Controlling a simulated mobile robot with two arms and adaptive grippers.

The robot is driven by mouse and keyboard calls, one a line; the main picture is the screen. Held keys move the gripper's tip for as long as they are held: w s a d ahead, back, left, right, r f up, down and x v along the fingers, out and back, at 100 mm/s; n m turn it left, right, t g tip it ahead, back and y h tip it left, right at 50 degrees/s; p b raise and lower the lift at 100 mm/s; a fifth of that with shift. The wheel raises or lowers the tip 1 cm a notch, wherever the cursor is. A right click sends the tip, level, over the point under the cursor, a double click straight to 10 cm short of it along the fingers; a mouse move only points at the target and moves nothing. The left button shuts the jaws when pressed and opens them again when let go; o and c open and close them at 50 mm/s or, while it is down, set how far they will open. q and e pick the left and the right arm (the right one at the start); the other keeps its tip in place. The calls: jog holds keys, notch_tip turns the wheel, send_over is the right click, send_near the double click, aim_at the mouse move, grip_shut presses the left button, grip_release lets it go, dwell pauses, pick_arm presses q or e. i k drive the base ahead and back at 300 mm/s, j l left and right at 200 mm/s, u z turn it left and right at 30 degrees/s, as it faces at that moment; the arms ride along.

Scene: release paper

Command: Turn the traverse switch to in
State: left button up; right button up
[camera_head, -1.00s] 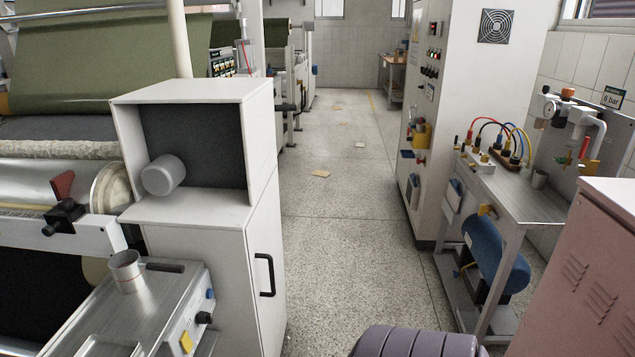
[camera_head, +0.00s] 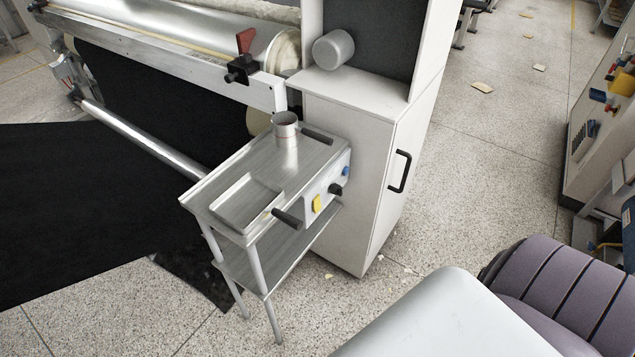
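A metal side table (camera_head: 240,170) stands left of a white cabinet. On its right-hand face is a light control panel (camera_head: 328,187) with a black knob (camera_head: 335,189), a blue button (camera_head: 345,171) and a yellow part (camera_head: 317,204). The knob may be the traverse switch; no label is legible and its setting cannot be told. Neither of my grippers is in view.
A metal cup (camera_head: 285,128) and a shallow tray (camera_head: 247,203) are on the table top. The white cabinet (camera_head: 350,130) with a black handle (camera_head: 400,171) adjoins it. Black fabric (camera_head: 60,200) spreads at left. The floor aisle (camera_head: 500,130) at right is mostly clear.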

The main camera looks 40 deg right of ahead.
aim_at(335, 189)
jog(key=z, duration=1.3)
